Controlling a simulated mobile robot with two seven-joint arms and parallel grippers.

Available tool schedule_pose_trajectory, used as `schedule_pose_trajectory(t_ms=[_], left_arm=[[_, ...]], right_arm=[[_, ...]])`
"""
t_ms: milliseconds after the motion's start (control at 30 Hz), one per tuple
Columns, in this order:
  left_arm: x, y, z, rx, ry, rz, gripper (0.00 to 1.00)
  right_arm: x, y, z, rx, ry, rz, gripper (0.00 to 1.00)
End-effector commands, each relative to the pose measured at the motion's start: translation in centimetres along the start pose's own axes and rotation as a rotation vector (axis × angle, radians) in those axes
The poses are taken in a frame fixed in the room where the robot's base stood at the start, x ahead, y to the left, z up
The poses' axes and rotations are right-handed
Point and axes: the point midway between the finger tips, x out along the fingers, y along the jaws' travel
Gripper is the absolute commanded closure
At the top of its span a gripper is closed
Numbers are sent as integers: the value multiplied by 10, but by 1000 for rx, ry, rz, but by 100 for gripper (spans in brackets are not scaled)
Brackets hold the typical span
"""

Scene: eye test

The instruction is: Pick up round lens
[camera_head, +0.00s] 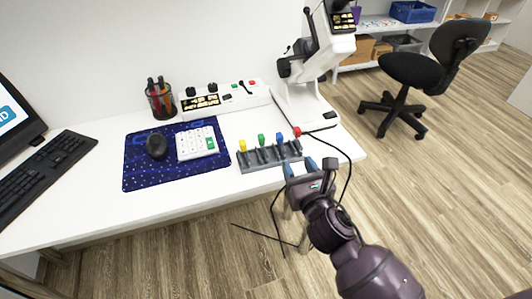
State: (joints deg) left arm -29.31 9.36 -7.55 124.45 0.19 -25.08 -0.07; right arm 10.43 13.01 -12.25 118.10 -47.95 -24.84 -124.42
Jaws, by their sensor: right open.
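A grey slotted rack (262,167) stands near the front edge of the white table (130,215). Several small pieces with coloured tops stand in a row in it: yellow (242,145), green (261,139), blue (279,137) and red (297,131). They are too small to tell whether one is a round lens; I make out no clear round lens elsewhere. My right gripper (299,167) is open and looks empty, with blue fingertips, just to the right of the rack at the table's front edge. My left gripper is not in view.
A white instrument (300,95) stands at the back right, with a dark cable hanging over the edge. A white control box (225,100), pen cup (161,104), blue mat (140,178), mouse (156,146), calculator (197,143) and keyboard (40,170) are left. The front left is clear.

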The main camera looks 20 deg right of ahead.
Motion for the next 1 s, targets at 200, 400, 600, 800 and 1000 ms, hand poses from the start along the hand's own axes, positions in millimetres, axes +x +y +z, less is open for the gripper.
schedule_pose_trajectory(t_ms=[200, 400, 600, 800, 1000], left_arm=[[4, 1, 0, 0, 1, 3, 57], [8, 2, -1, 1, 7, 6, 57], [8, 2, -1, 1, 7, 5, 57], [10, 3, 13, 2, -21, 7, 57], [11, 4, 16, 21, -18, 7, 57]], right_arm=[[22, 1, 0, -18, -5, 0, 53], [47, 1, -1, -15, -3, 0, 53], [57, 1, 0, -14, -3, 0, 53], [75, 6, -7, -12, 1, 0, 53], [98, 9, -9, -13, 1, 0, 53]])
